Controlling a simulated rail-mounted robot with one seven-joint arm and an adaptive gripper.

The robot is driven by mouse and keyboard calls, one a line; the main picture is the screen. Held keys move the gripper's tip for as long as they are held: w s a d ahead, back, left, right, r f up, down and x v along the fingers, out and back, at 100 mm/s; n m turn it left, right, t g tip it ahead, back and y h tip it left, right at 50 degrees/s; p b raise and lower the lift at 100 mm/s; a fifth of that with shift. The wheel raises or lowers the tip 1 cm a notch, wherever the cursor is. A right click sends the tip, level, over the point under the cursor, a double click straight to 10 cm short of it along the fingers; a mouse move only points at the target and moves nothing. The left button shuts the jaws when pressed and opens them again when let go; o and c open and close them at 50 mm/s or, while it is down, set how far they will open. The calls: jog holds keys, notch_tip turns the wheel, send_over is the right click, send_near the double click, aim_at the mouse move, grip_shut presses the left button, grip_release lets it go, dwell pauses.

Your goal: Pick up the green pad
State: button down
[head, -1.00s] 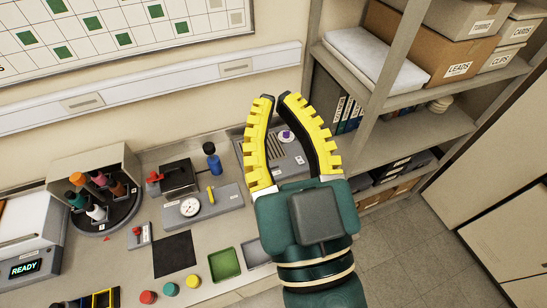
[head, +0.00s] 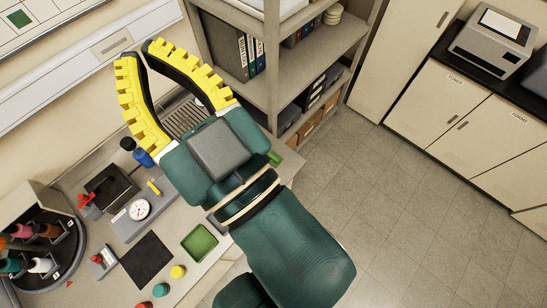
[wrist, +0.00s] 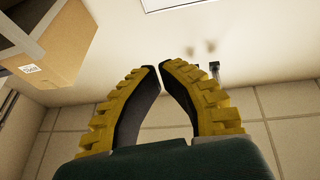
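A small round green pad (head: 160,290) lies at the bottom left of the head view, on the bench. It sits between a yellow round pad (head: 178,271) and a red one (head: 143,304). My gripper (head: 139,51) is up and well away from the pads, over the back of the bench by the shelf. It also shows in the wrist view (wrist: 158,66). Its yellow ribbed fingers curve toward each other, with a narrow gap at the tips and nothing held between them. The wrist view shows no pad.
A green tray (head: 200,243) and a dark mat (head: 146,259) lie near the pads. A dial gauge (head: 139,209), blue bottle (head: 143,157) and carousel (head: 62,262) stand farther back and left. Shelving (head: 280,60) rises behind my gripper. Open floor (head: 400,190) lies right.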

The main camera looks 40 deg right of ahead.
dwell(0.4)
jog(key=c, duration=0.9)
grip_release()
